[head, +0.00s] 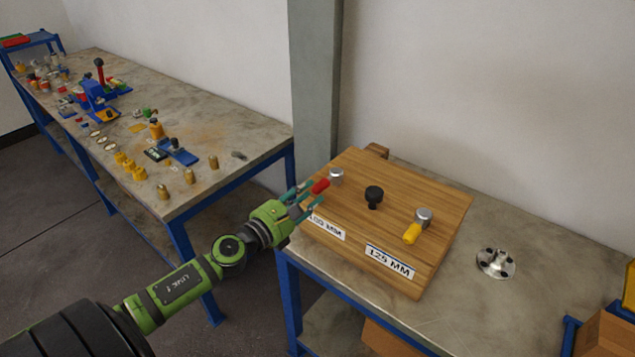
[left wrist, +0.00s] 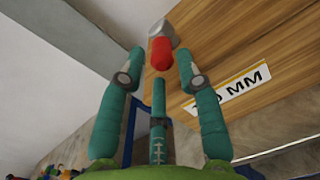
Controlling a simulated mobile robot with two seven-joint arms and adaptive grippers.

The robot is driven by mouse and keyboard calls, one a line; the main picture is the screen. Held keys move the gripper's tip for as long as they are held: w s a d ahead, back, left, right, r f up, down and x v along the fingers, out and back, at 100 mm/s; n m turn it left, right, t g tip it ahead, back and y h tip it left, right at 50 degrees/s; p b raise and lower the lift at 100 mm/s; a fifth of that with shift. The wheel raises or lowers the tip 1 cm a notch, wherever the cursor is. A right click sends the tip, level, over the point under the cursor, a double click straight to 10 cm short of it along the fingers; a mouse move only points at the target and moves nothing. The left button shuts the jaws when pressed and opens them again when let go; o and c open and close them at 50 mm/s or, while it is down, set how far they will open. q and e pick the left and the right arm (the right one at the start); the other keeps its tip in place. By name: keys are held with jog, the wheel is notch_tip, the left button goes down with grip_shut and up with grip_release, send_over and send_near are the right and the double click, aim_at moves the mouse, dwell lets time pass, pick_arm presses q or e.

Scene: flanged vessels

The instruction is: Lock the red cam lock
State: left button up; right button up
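The red cam lock is a red handle (head: 320,186) on a silver round cam (head: 336,175), at the left end of a sloped wooden board (head: 385,230). In the left wrist view the red handle (left wrist: 160,50) points toward me from the silver cam (left wrist: 160,28). My left gripper (head: 307,196) is open at the board's left edge. In the left wrist view its teal fingertips (left wrist: 161,66) stand on both sides of the handle's end, with gaps; a third finger is below. My right gripper is not in view.
The board also carries a black knob (head: 374,195) and a yellow-handled cam (head: 412,233), above a "125 MM" label (head: 389,262). A flanged metal part (head: 496,263) lies on the bench to the right. A cluttered second bench (head: 240,130) stands at left.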

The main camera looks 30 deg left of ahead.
aim_at(314, 191)
pick_arm(q)
jog(key=shift+w+d+f+p, duration=0.1)
jog(key=shift+w+d+p, duration=0.1)
jog(key=shift+w, duration=0.9)
jog(key=shift+w+d+p, duration=0.1)
jog(key=shift+w+p, duration=0.1)
jog(key=shift+w, duration=0.9)
jog(key=shift+a, duration=0.1)
grip_shut()
